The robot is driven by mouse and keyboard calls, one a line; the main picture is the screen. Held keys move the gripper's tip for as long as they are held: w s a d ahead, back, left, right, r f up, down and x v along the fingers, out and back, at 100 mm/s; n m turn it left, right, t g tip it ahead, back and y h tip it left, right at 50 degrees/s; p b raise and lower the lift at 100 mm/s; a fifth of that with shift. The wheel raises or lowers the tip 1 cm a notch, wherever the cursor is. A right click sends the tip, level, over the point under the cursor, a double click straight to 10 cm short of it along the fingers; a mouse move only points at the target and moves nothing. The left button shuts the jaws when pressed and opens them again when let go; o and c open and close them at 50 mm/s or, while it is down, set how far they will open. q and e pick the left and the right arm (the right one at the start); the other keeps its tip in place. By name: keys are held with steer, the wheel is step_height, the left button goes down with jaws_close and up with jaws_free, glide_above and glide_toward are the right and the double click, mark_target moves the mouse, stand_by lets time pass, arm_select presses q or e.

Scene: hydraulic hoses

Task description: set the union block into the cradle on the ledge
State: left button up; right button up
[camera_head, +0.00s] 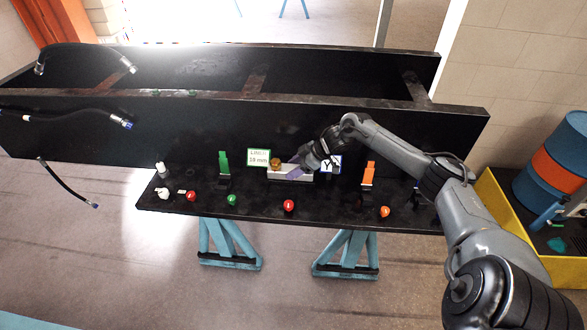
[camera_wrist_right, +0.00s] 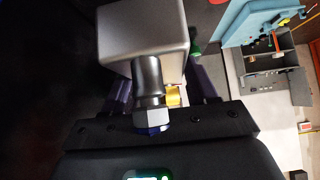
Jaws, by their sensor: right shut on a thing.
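The union block (camera_wrist_right: 145,35) is a silver-grey metal block. In the right wrist view a grey fitting (camera_wrist_right: 150,90) with a blue ring projects from it, and a small brass part (camera_wrist_right: 173,97) shows beside the fitting. My right gripper (camera_head: 298,160) has purple fingers and is shut on the block. In the head view the block's pale body (camera_head: 282,170) shows at the middle of the ledge (camera_head: 260,205), with brass at its upper left. The cradle is mostly hidden around the block and gripper, so I cannot tell whether the block is seated. My left gripper is out of view.
A green clip post (camera_head: 224,162) stands left of the block and an orange one (camera_head: 369,172) right. Red (camera_head: 289,205), green (camera_head: 231,199) and orange (camera_head: 384,211) knobs line the front edge. A "19 mm" sign (camera_head: 259,158) stands behind. Black hoses (camera_head: 70,118) hang at left.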

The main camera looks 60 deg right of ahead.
steer(key=shift+r, duration=0.1)
steer(key=shift+p, duration=0.35)
steer(key=shift+f+b, duration=1.1)
steer(key=shift+f, duration=0.75)
steer(key=shift+f+b, duration=0.65)
steer(key=shift+f, duration=0.45)
steer(key=shift+p, duration=0.35)
steer(key=shift+p, duration=0.3)
